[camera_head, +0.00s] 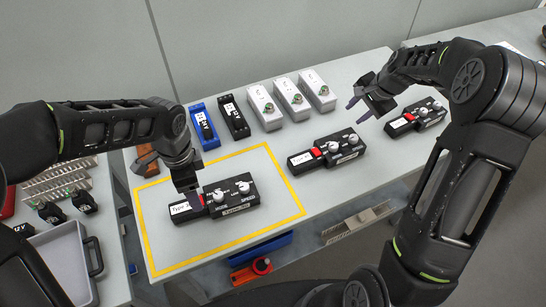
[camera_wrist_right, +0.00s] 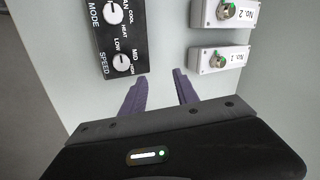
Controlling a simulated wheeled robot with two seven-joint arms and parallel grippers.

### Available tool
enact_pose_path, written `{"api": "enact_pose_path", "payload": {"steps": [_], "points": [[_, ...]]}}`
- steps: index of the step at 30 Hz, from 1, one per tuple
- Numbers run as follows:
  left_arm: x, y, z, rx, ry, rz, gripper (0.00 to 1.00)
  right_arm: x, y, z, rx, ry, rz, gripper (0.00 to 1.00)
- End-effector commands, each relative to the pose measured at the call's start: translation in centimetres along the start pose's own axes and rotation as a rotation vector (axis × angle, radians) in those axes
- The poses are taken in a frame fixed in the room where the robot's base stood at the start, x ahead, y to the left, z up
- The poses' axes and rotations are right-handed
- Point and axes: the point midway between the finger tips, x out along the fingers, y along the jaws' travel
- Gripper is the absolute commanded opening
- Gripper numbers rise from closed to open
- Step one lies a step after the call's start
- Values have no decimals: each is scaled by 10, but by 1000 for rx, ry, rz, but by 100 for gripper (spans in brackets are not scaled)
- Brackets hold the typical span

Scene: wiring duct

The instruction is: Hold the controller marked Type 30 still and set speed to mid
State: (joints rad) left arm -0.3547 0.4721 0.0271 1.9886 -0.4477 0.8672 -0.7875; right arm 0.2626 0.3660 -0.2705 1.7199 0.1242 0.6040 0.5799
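The controller that seems marked Type 30 (camera_head: 238,204) lies inside the yellow outline; it is black with two white knobs, a red part and white labels. Its speed knob is the right one (camera_head: 244,187); its setting is too small to read. My left gripper (camera_head: 193,198) is down at its left end by the red part; whether its fingers are closed on it is hidden. My right gripper (camera_head: 363,101) is open and empty above the table, right of the white boxes; its parted fingers show in the right wrist view (camera_wrist_right: 160,88).
Similar controllers lie mid-table (camera_head: 342,148) and at the right (camera_head: 428,114). One with MODE and SPEED knobs shows in the right wrist view (camera_wrist_right: 121,35). White boxes (camera_head: 292,98), a blue holder (camera_head: 204,127) and a black one (camera_head: 234,118) stand behind. A grey tray (camera_head: 66,262) is at left.

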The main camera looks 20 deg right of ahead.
Motion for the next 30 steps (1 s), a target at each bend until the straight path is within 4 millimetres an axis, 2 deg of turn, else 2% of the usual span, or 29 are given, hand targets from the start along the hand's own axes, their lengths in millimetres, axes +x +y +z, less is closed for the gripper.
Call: {"api": "enact_pose_path", "payload": {"steps": [1, 5, 6, 8, 9, 12, 15, 18, 21, 24, 30], "points": [[0, 0, 0, 0, 0, 0, 71, 2, -16, 31, -46, -43, 10, 36], [0, 0, 0, 0, 0, 0, 71, 3, -44, 111, -161, -141, 62, 36], [0, 0, 0, 0, 0, 0, 71, 2, -50, 136, -200, -167, 82, 36], [0, 0, 0, 0, 0, 0, 71, -2, -57, 174, -263, -201, 116, 36], [0, 0, 0, 0, 0, 0, 71, -5, -60, 200, -308, -220, 140, 36], [0, 0, 0, 0, 0, 0, 71, -16, -61, 260, -423, -249, 206, 36], [0, 0, 0, 0, 0, 0, 71, -30, -56, 310, -535, -250, 269, 36], [0, 0, 0, 0, 0, 0, 71, -42, -48, 344, -624, -231, 318, 36], [0, 0, 0, 0, 0, 0, 71, -51, -42, 366, -684, -209, 349, 36], [0, 0, 0, 0, 0, 0, 71, -55, -39, 375, -713, -195, 363, 36], [0, 0, 0, 0, 0, 0, 71, -56, -38, 377, -718, -191, 367, 36]]}}
